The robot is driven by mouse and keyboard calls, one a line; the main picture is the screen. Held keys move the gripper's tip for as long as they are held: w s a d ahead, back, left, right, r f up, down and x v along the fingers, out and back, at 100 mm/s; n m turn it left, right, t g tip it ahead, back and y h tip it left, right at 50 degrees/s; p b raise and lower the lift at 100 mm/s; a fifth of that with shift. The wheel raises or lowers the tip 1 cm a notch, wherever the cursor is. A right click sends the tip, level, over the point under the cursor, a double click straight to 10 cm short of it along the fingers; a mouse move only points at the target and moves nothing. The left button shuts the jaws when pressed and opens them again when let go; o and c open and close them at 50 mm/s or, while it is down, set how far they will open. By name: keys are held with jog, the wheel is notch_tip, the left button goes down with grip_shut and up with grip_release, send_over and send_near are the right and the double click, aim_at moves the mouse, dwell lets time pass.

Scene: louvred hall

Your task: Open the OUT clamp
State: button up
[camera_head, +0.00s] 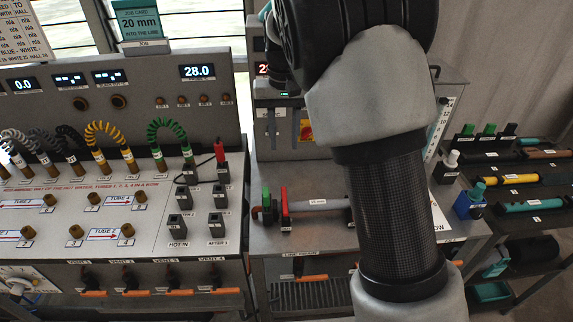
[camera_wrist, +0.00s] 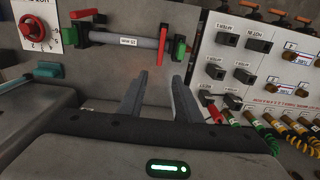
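A grey tube (camera_head: 318,204) lies level on the bench between two clamps. The clamp at its left end in the head view has a green block (camera_head: 267,197) and an upright red lever (camera_head: 284,208). In the wrist view, turned about, this lever (camera_wrist: 162,46) and green block (camera_wrist: 180,49) are at the tube's right end. The other clamp, at left there, has a green block (camera_wrist: 74,38) and a red lever (camera_wrist: 84,14) lying sideways. My arm hides it in the head view. I cannot read which is OUT. My gripper (camera_wrist: 160,75) is open, empty and apart from both; it also shows in the head view (camera_head: 283,138).
A sloped panel (camera_head: 150,215) with coiled leads, plugs and dark sockets stands at left. A red dial (camera_wrist: 33,31) is beside the far clamp in the wrist view. A dark rack (camera_head: 510,180) with coloured tubes is at right. Orange-handled valves (camera_head: 170,292) line the front.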

aim_at(284, 193)
notch_tip(284, 193, down, 18)
jog(key=shift+a+r, duration=0.1)
jog(key=shift+r, duration=0.05)
dwell(0.3)
jog(key=shift+c, duration=0.2)
grip_shut()
